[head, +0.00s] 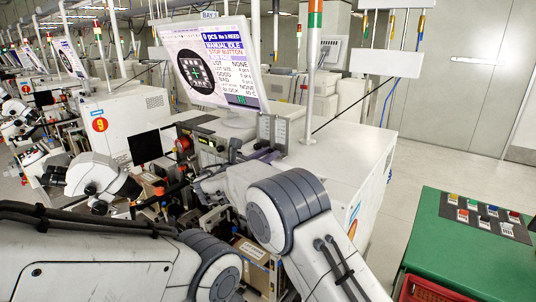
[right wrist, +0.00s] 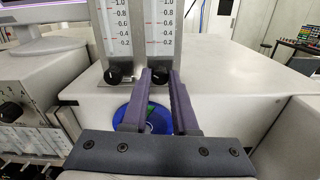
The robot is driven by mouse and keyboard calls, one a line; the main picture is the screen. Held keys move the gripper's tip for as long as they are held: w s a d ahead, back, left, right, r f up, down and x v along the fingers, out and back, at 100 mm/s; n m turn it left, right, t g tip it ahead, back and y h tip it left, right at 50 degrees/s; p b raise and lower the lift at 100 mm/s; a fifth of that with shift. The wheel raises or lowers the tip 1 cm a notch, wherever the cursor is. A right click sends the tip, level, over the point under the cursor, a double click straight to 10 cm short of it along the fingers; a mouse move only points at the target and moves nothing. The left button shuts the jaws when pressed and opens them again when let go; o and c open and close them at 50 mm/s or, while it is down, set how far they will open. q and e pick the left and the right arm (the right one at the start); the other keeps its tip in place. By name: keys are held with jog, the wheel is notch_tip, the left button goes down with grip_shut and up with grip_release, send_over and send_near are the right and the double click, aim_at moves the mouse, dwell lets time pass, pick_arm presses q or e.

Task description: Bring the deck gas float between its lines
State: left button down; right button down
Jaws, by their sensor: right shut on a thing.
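Two clear flow meters with 0.2–1.0 scales and red marks stand side by side on the bonder: the left meter (right wrist: 115,28) and the right meter (right wrist: 162,28) in the right wrist view. They show small in the head view (head: 272,130). The left meter has a black knob (right wrist: 114,76). My right gripper (right wrist: 162,80) is shut on the right meter's black knob (right wrist: 162,76), one purple finger on each side. My right gripper also shows in the head view (head: 268,153). I cannot make out the floats clearly. My left gripper does not show.
A monitor (head: 210,65) stands left of the meters on the white machine. A blue disc (right wrist: 132,110) shows behind and below my right fingers. A green table (head: 470,240) with colored switches is at right. The white machine top (head: 345,140) is mostly clear.

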jog(key=n+p, duration=0.2)
jog(key=n, duration=0.1)
jog(key=shift+r, duration=0.1)
jog(key=shift+n+p, duration=1.1)
jog(key=shift+n, duration=0.6)
jog(key=c, duration=0.7)
grip_release()
jog(key=shift+f, duration=0.2)
